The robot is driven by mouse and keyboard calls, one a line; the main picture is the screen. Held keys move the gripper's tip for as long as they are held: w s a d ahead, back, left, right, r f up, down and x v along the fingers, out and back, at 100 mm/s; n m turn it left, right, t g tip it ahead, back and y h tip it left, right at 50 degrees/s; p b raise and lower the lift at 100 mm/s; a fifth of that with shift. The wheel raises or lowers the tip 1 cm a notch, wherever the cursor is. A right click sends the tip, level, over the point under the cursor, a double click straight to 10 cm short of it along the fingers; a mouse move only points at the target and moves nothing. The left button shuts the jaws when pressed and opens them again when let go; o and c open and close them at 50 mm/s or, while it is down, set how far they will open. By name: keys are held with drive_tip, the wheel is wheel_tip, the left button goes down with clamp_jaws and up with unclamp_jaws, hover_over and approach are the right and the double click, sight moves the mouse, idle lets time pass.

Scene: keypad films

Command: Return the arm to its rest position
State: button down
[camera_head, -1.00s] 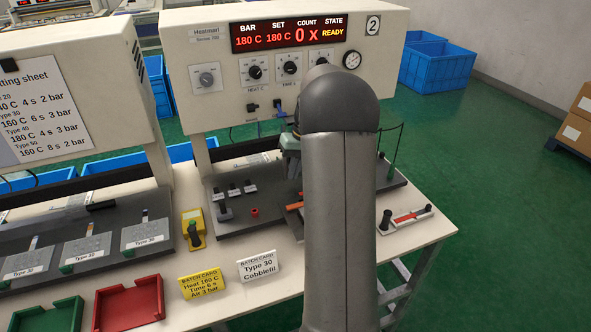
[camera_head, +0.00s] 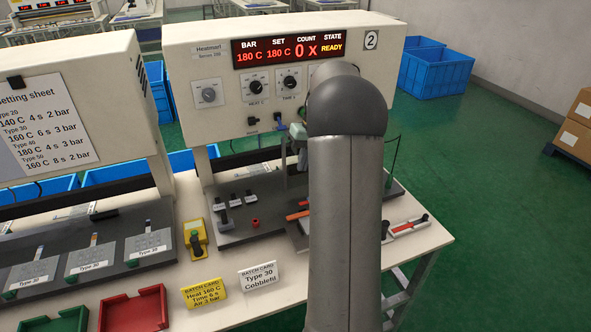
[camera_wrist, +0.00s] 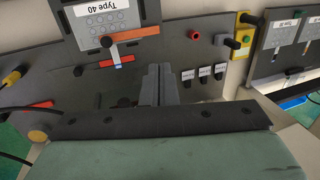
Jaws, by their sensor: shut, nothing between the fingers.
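In the head view my grey arm rises in front of machine 2 and hides much of its right side and most of my gripper. In the wrist view my gripper (camera_wrist: 160,84) shows its two grey fingers together, shut and empty, above the dark machine base (camera_head: 238,232). A plate labelled Type 40 (camera_wrist: 93,14) with an orange strip lies beyond the fingertips, apart from them. The machine's display (camera_head: 291,46) reads BAR 180 C, SET 180 C, COUNT 0 and STATE READY.
Batch cards (camera_head: 204,293) stand at the table's front, beside a red tray (camera_head: 134,310). Blue crates (camera_head: 438,73) stand on the floor behind.

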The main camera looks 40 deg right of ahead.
drive_tip(key=s+d+r+b, duration=0.1)
drive_tip(key=s+d, duration=0.1)
drive_tip(key=d, duration=0.5)
drive_tip(key=s+a+r+n+h, duration=0.1)
drive_tip(key=s+a+r, duration=0.15)
drive_tip(key=a, duration=0.95)
drive_tip(key=s+a+r+h, duration=0.1)
drive_tip(key=s+a, duration=0.2)
drive_tip(key=a, duration=0.8)
drive_tip(key=s+a+f+n, duration=0.1)
drive_tip(key=s+a+f, duration=0.2)
drive_tip(key=s+a, duration=0.3)
drive_tip(key=s+a+f+n+h, duration=0.1)
drive_tip(key=s+a+f, duration=0.3)
drive_tip(key=s+a, duration=0.3)
drive_tip(key=s, duration=0.4)
drive_tip(key=shift+s, duration=0.15)
